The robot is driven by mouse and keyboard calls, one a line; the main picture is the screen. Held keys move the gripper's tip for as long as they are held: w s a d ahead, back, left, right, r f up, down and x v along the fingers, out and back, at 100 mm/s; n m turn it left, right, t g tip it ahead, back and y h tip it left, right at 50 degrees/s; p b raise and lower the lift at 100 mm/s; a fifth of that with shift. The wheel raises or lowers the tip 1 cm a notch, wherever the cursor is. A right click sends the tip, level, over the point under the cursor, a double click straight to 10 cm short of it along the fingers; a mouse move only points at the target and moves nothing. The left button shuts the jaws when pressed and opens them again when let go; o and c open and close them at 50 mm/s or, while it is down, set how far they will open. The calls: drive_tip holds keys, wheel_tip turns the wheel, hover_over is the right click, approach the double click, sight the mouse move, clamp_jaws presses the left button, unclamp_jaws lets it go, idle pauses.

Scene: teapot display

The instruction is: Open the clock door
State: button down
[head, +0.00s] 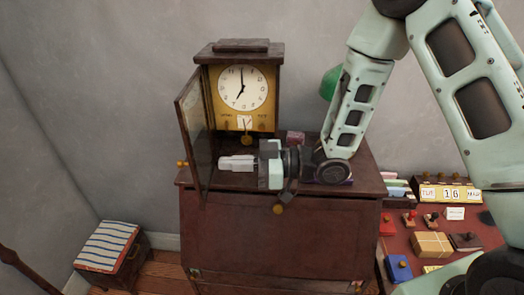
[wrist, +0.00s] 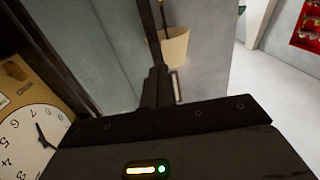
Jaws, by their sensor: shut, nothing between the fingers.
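The wooden clock (head: 243,50) stands on the dark cabinet, with its white face (head: 242,88) and pendulum (head: 247,140) uncovered. Its glass door (head: 194,133) stands swung open to the left, hinged at the clock's left side. My gripper (head: 224,163) is shut and empty, low in front of the clock, its fingers pointing left toward the door's inner side. I cannot tell whether the fingertips touch the door. In the wrist view the fingers (wrist: 155,86) show in front of the door's dark frame and glass (wrist: 85,38); the clock face (wrist: 30,140) is at lower left.
The dark cabinet (head: 270,235) bears the clock, and a small pink box (head: 295,138) sits on it. A green rounded object (head: 329,84) is partly hidden behind my arm. At right a red-topped desk holds a date display (head: 448,194) and parcels. A striped stool (head: 108,246) stands at left.

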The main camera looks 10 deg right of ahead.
sight(180, 166)
drive_tip(key=p+x, duration=0.2)
drive_tip(key=x, duration=0.2)
drive_tip(key=shift+r, duration=0.15)
drive_tip(key=shift+w+a, duration=0.15)
drive_tip(key=shift+a, duration=0.35)
drive_tip(key=shift+a, duration=0.1)
drive_tip(key=shift+a+f+t+b, duration=0.3)
drive_tip(key=a+m+t+b, duration=0.1)
drive_tip(key=a+b, duration=0.1)
drive_tip(key=w+a+m+t+h+b, duration=0.1)
drive_tip(key=a+b, duration=0.1)
drive_tip(key=a, duration=0.1)
drive_tip(key=w+a+t+b, duration=0.1)
drive_tip(key=a+b, duration=0.1)
drive_tip(key=shift+w+a+m+t+h, duration=0.25)
drive_tip(key=shift+a+m+t+h, duration=0.05)
drive_tip(key=shift+m, duration=0.1)
drive_tip(key=shift+w+a+r+b, duration=0.1)
drive_tip(key=shift+a+r+b, duration=0.05)
drive_tip(key=shift+a+b, duration=0.15)
